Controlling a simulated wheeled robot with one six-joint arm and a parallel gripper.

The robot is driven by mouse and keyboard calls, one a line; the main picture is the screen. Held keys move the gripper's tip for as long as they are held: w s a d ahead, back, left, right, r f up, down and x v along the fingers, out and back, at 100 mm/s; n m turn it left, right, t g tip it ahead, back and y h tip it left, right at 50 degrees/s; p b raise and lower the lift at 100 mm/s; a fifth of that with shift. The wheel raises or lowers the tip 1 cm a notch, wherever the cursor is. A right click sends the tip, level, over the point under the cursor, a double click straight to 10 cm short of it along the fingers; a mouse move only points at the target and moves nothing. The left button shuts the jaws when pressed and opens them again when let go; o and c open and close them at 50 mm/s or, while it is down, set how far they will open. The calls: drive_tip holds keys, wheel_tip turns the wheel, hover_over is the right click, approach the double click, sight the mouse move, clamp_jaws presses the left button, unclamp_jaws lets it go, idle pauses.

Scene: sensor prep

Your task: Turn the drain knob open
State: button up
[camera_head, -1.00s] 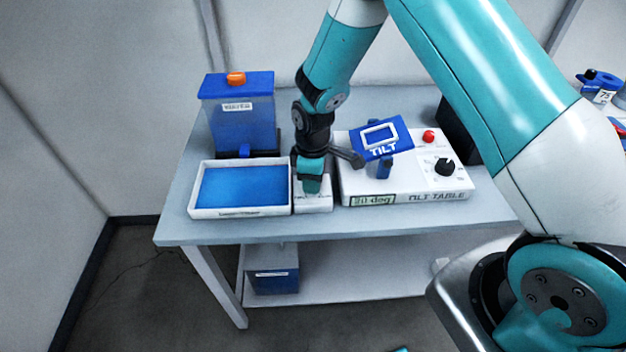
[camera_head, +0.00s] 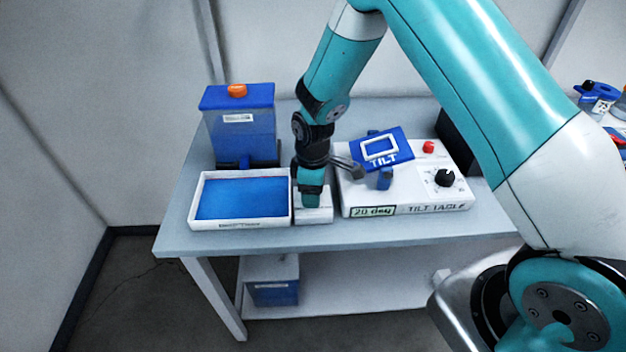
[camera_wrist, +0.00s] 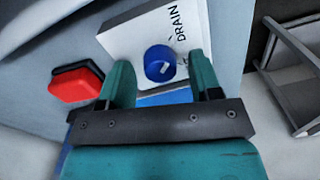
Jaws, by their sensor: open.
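My gripper (camera_wrist: 160,80) is open, with one teal finger on each side of the knob in that view. I cannot tell whether the fingers touch it. In the head view my gripper (camera_head: 311,190) points down over the white drain box (camera_head: 313,215), and it hides the knob there.
A white tray with blue contents (camera_head: 191,203) stands left of the drain box. A blue water tank (camera_head: 240,135) is behind it. The tilt table (camera_head: 405,207) is close on the right, with its blue tilt plate (camera_head: 398,157).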

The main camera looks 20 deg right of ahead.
wheel_tip(320, 180, up, 17)
drive_tip(key=b, duration=0.2)
drive_tip(key=shift+w+d+r+b, duration=0.2)
drive_tip(key=shift+w+b, duration=0.1)
drive_tip(key=shift+b, duration=0.05)
drive_tip(key=s+a+r+m+y, duration=0.2)
drive_tip(key=s+r, duration=0.2)
drive_tip(key=s, duration=0.8)
drive_tip(key=s+a+r+m+y, duration=0.2)
drive_tip(key=s+r+m, duration=0.1)
drive_tip(key=s, duration=1)
drive_tip(key=shift+s+a+r, duration=0.25)
drive_tip(key=shift+a+r, duration=0.15)
drive_tip(key=shift+r, duration=0.25)
